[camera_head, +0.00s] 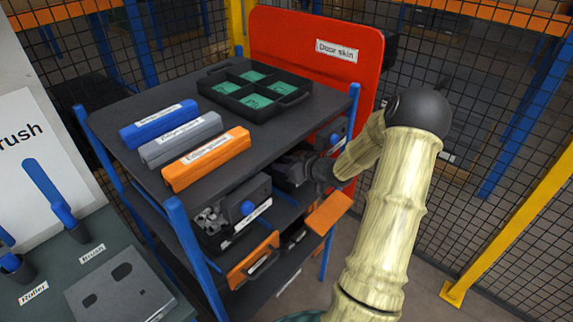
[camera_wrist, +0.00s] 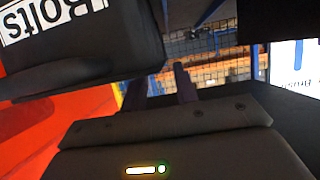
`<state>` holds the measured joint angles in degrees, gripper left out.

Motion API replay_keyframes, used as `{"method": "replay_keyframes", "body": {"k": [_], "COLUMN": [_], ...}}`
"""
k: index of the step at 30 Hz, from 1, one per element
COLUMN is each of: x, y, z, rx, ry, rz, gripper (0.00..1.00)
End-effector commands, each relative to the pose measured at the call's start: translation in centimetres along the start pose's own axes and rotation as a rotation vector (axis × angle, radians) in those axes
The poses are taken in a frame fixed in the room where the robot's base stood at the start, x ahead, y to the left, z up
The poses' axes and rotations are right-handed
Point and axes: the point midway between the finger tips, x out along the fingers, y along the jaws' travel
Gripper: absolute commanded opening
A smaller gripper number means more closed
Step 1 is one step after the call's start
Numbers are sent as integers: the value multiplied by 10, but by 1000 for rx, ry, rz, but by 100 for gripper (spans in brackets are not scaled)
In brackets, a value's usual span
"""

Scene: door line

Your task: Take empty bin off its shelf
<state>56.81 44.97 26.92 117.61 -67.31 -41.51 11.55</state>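The rack's second level, in the head view, holds a dark bin (camera_head: 232,218) with metal parts and a blue knob, its white label facing out. Another dark bin (camera_head: 296,172) sits further right, partly hidden by my gripper. I cannot see into it, so I cannot tell whether it is empty. My gripper (camera_head: 318,172) reaches in at the rack's right side beside this bin. In the wrist view my gripper's fingers (camera_wrist: 161,88) look apart, with background showing between them. A dark bin labelled Bolts (camera_wrist: 75,45) appears inverted at upper left, close to the camera.
The top shelf (camera_head: 130,100) carries a black divided tray (camera_head: 293,98) and blue, grey and orange boxes (camera_head: 207,160). A red door skin (camera_head: 300,50) stands behind. Orange-fronted bins (camera_head: 254,262) sit lower. Blue posts (camera_head: 195,255) bound the rack. Mesh fencing lies right.

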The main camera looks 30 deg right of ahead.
Motion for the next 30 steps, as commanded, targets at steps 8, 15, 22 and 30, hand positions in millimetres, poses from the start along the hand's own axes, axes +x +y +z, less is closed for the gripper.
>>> {"method": "replay_keyframes", "body": {"k": [8, 15, 22, 30], "x": [36, 36, 36, 36], "y": [-1, -1, -1, -1], "z": [0, 1, 1, 1], "rx": [1, 0, 0, 0], "ry": [-1, -1, -1, -1], "rz": [0, 0, 0, 0], "gripper": [30, 30, 30, 0]}}
